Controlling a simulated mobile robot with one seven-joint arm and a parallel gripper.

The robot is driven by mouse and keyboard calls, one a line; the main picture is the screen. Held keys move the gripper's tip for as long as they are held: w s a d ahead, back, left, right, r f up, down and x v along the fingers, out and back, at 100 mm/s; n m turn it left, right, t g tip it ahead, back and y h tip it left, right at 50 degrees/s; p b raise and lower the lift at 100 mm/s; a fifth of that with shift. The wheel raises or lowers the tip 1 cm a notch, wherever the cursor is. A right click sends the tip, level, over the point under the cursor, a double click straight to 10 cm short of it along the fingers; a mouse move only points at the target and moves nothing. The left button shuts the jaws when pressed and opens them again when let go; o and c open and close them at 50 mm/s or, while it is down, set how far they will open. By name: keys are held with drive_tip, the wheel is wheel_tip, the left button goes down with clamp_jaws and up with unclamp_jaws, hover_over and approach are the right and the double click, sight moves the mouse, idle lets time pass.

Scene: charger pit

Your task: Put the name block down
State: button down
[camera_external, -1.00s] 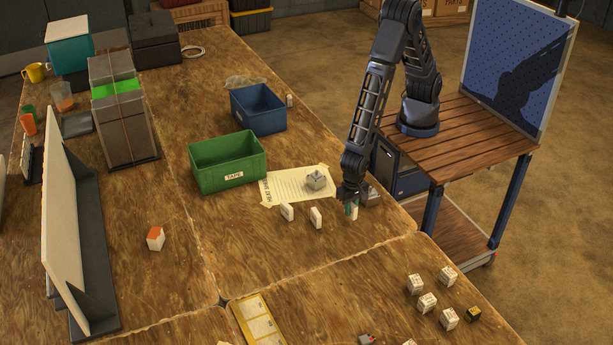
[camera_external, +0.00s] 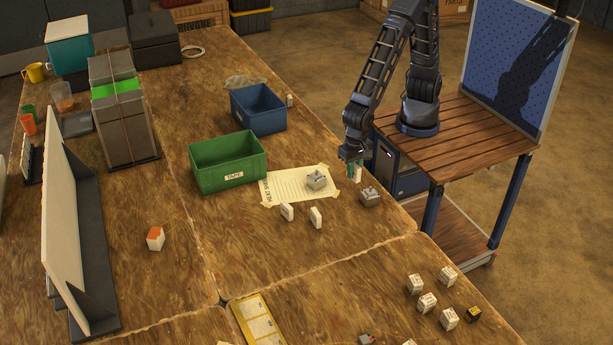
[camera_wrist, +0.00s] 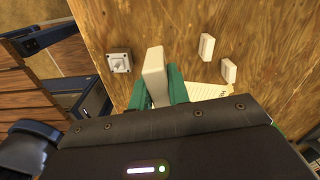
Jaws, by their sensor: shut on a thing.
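My gripper (camera_external: 353,163) is shut on a white name block (camera_external: 359,171), held above the table near its right edge. In the wrist view the block (camera_wrist: 155,72) stands out between the green fingers of my gripper (camera_wrist: 158,90). Its printed face cannot be read. Two similar white blocks stand on the table to the left, one (camera_external: 287,212) left of the other (camera_external: 316,217). They also show in the wrist view, one higher (camera_wrist: 206,46) and one lower (camera_wrist: 228,70).
A small grey fixture (camera_external: 369,197) sits below my gripper in the picture. Another (camera_external: 316,179) rests on a taped paper sheet (camera_external: 285,187). Bare wood (camera_external: 290,265) lies in front of the blocks.

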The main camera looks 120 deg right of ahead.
drive_tip(key=w+d+m, duration=0.1)
drive_tip(key=w+d, duration=1.7)
drive_tip(key=w, duration=0.2)
drive_tip(key=w+d, duration=0.5)
drive_tip(key=d, duration=0.7)
drive_tip(key=w+d, duration=0.5)
drive_tip(key=d, duration=0.8)
drive_tip(key=shift+m, duration=0.3)
wheel_tip(320, 180, down, 19)
drive_tip(key=shift+w+f, duration=0.1)
drive_tip(key=shift+w, duration=0.05)
drive_tip(key=shift+f, duration=0.1)
drive_tip(key=c, duration=1.3)
unclamp_jaws()
drive_tip(key=shift+c, duration=0.2)
